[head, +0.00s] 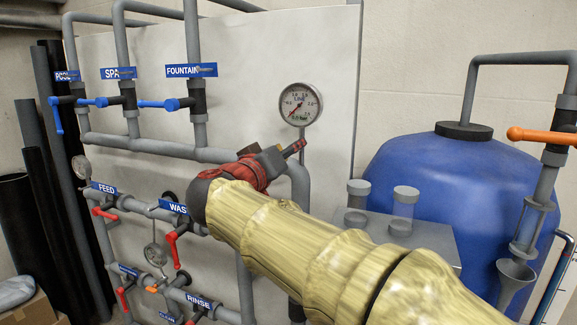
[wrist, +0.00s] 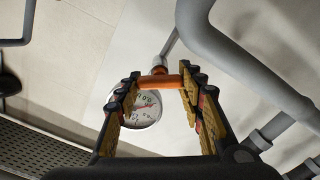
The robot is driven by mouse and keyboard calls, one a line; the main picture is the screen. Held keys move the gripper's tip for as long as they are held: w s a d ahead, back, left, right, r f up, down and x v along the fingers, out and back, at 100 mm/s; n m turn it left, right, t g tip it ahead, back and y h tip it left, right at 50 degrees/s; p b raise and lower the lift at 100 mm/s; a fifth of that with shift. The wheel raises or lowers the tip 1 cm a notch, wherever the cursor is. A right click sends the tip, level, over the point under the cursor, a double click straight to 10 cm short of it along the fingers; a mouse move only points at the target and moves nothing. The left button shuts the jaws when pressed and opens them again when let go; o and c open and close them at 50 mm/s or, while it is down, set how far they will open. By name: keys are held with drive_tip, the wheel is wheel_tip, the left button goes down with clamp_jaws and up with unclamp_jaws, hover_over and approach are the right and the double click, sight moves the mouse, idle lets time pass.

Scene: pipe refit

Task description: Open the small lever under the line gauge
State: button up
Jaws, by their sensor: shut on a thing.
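The line gauge (head: 300,104) is a round white dial on a thin grey stem on the panel. Its dial also shows in the wrist view (wrist: 147,108), behind the lever and partly hidden by a finger. The small orange lever (wrist: 158,82) lies crosswise between the fingers in the wrist view, beside a pale fitting on the stem. My gripper (wrist: 160,88) is shut on the lever, with a finger at each end of it. In the head view my gripper (head: 296,149) is just below the gauge and hides the lever.
A grey pipe (wrist: 245,60) curves close to my fingers. Blue levers (head: 160,104) and red levers (head: 172,250) sit on the pipes to the left.

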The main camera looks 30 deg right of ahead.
drive_tip(key=n+b, duration=0.1)
drive_tip(key=n, duration=0.1)
drive_tip(key=n+b, duration=0.1)
drive_tip(key=n, duration=0.2)
drive_tip(key=shift+w+f+n+b, duration=0.1)
drive_tip(key=shift+f+n+b, duration=0.1)
drive_tip(key=shift+n+b, duration=0.15)
drive_tip(key=n, duration=0.5)
drive_tip(key=shift+a+n, duration=0.1)
drive_tip(key=shift+n, duration=0.25)
drive_tip(key=shift+f, duration=0.1)
drive_tip(key=o, duration=1.1)
drive_tip(key=shift+o, duration=0.5)
drive_tip(key=v, duration=1.2)
